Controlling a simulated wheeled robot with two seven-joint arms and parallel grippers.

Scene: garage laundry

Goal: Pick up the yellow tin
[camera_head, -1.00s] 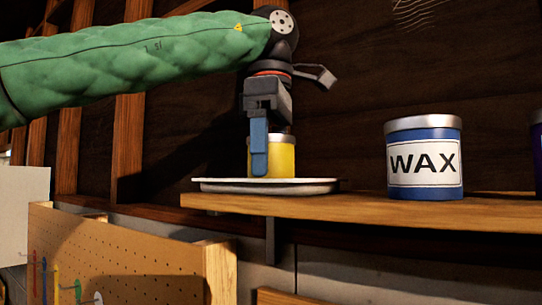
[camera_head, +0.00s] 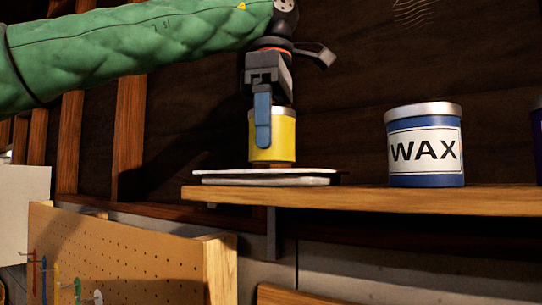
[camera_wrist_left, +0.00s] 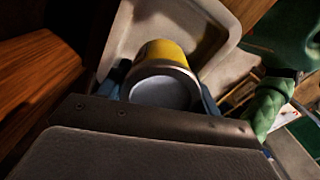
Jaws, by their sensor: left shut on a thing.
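The yellow tin (camera_head: 286,137) has a silver lid and is upright in the head view, just above the pale tray (camera_head: 222,178) at the shelf's left end. My left gripper (camera_head: 263,130) comes down from above and is shut on the tin, one blue finger covering part of its front. In the left wrist view the tin (camera_wrist_left: 165,52) sits between the blue fingers, with its silver lid facing the camera and the tray (camera_wrist_left: 221,18) behind it. The far finger is hidden in the head view. My right gripper is not in view.
A blue tin labelled WAX (camera_head: 425,147) stands on the wooden shelf (camera_head: 350,196) to the right, with a clear gap before it. A purple thing (camera_head: 538,143) is cut off at the right edge. A pegboard panel (camera_head: 120,260) stands below left.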

